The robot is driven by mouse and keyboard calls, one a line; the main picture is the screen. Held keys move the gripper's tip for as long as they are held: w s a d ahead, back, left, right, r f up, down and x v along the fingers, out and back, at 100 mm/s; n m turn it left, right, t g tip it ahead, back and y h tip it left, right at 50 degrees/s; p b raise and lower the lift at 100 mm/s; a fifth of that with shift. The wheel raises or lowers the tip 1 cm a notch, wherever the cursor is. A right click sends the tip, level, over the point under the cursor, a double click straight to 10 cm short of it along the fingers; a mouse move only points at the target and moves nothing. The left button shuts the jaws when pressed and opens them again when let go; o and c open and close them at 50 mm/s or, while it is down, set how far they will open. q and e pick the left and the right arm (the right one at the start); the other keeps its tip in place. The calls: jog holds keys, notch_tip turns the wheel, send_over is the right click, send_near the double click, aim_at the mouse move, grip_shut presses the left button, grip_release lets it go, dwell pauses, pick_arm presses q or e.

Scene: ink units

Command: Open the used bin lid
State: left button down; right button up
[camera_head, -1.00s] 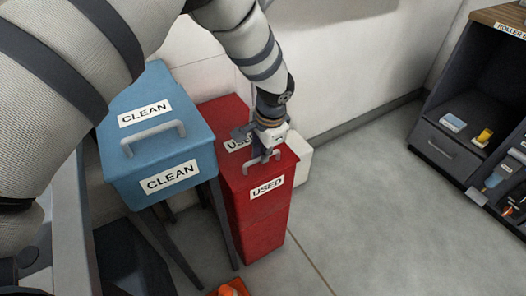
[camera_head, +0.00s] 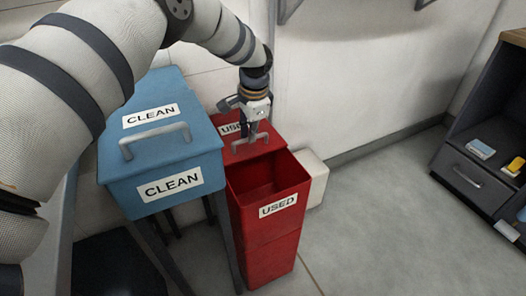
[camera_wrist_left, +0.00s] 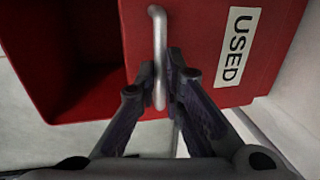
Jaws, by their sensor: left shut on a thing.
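The red used bin (camera_head: 266,232) stands on the floor with a "USED" label on its front. Its lid (camera_head: 268,142) is raised at the back, and the bin's front opening shows an empty-looking red inside. My left gripper (camera_head: 251,136) is shut on the grey lid handle (camera_head: 236,147). In the left wrist view the fingers (camera_wrist_left: 160,88) close around the handle bar (camera_wrist_left: 158,35), with the lid (camera_wrist_left: 195,40) and its label behind and the open bin (camera_wrist_left: 75,60) at the left. My right gripper is not in view.
The blue clean bin (camera_head: 160,140), lid closed, stands close at the left of the red bin. A white box (camera_head: 314,178) is at its right by the wall. A dark shelf unit (camera_head: 480,150) is at the far right. Floor between is clear.

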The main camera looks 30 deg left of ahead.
pick_arm(q)
jog(key=shift+w+a+b, duration=0.25)
jog(key=shift+w+a, duration=0.05)
jog(key=shift+a, duration=0.25)
jog(key=shift+w+a+b, duration=0.2)
jog(key=shift+w+a, duration=0.1)
jog(key=shift+a, duration=0.2)
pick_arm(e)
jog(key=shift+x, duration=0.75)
pick_arm(q)
jog(key=c, duration=1.7)
grip_release()
jog(key=r, duration=0.4)
jog(key=d+r, duration=0.1)
jog(key=r, duration=0.2)
jog(key=s+d+r, duration=0.1)
jog(key=r, duration=0.3)
jog(key=shift+r, duration=0.35)
